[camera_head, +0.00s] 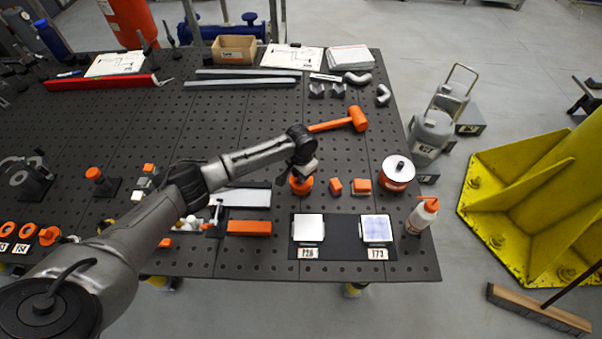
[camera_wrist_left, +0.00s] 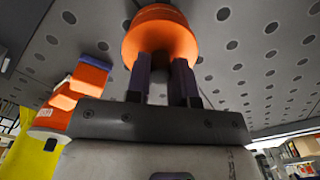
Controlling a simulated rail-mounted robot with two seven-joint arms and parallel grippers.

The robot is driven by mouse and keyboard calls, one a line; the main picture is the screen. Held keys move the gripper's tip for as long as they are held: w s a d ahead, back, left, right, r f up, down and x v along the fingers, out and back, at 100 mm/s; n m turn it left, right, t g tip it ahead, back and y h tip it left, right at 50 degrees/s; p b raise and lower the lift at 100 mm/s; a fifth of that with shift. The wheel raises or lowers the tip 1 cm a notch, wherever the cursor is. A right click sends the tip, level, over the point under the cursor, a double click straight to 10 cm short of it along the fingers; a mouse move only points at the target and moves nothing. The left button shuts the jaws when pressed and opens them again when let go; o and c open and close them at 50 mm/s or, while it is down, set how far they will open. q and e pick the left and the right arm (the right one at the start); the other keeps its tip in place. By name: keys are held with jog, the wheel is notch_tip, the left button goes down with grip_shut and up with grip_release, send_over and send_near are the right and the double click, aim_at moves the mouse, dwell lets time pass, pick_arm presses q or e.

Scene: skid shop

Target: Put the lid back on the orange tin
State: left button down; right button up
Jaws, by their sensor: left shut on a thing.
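The orange tin (camera_head: 398,185) stands at the right edge of the black table. It has a pale label and a white top with a dark spot in the middle; I cannot tell whether that is an opening or a knob. My left gripper (camera_head: 301,172) points down, left of the tin, and is shut on a round orange piece (camera_head: 300,187). This piece, stepped like stacked discs, shows between the fingertips in the left wrist view (camera_wrist_left: 160,38); it may be the lid. I cannot tell whether it touches the table. My right gripper is in neither view.
Two small orange blocks (camera_head: 361,186) lie between gripper and tin. An orange mallet (camera_head: 357,119) lies behind. A dark mat (camera_head: 343,229) bears two pale square pieces.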

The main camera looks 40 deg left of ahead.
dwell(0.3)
pick_arm(q)
jog(key=shift+p, duration=0.4)
dwell(0.5)
jog(key=c, duration=1.1)
grip_release()
jog(key=o, duration=0.7)
jog(key=shift+c, duration=0.2)
jog(key=shift+r, duration=0.1)
